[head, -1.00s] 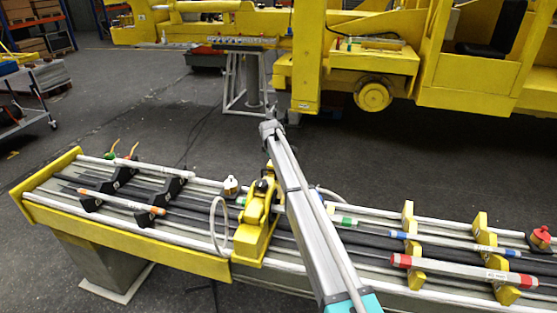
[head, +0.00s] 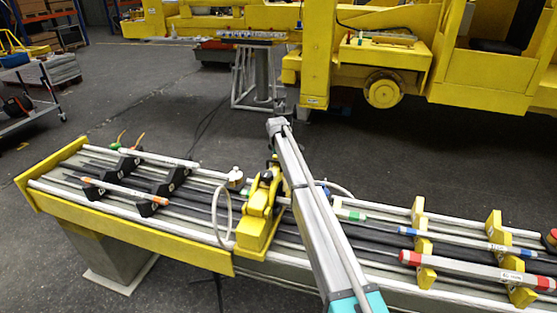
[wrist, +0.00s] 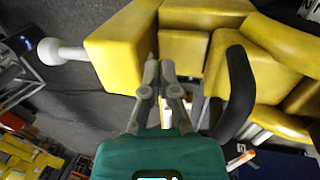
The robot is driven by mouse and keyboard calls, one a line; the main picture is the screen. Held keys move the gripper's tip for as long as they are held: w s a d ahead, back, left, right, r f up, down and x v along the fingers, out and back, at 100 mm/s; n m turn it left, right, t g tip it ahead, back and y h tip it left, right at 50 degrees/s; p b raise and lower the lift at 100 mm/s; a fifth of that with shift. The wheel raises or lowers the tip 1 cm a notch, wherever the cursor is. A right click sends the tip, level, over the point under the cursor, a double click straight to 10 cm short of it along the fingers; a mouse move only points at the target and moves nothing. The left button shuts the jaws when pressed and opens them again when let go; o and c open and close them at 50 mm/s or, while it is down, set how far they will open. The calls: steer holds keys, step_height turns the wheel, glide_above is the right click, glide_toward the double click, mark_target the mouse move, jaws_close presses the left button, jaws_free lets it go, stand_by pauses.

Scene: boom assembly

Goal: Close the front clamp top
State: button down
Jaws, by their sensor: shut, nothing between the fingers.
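The yellow clamp (head: 257,222) stands on the long boom bench in the head view, left of my grey arm link. Its upper parts are partly covered by my arm, and I cannot tell whether its top is open or shut. Contact cannot be told. My gripper is not clearly visible in the head view.
The bench (head: 130,233) carries rods and black holders (head: 170,185) on the left. Yellow holders (head: 424,246) and a red-ended white bar (head: 480,271) lie on the right. A white looped hose (head: 222,215) stands beside the clamp. A yellow machine (head: 385,65) stands behind, across open floor.

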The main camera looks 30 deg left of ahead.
steer(key=shift+w+d+r, duration=0.15)
steer(key=shift+r, duration=0.1)
steer(key=w+p+v, duration=0.3)
steer(key=p+v, duration=1)
steer(key=p, duration=0.1)
steer(key=shift+s+a+r, duration=0.2)
steer(key=shift+a+r, duration=0.1)
steer(key=shift+r, duration=0.1)
stand_by(0.9)
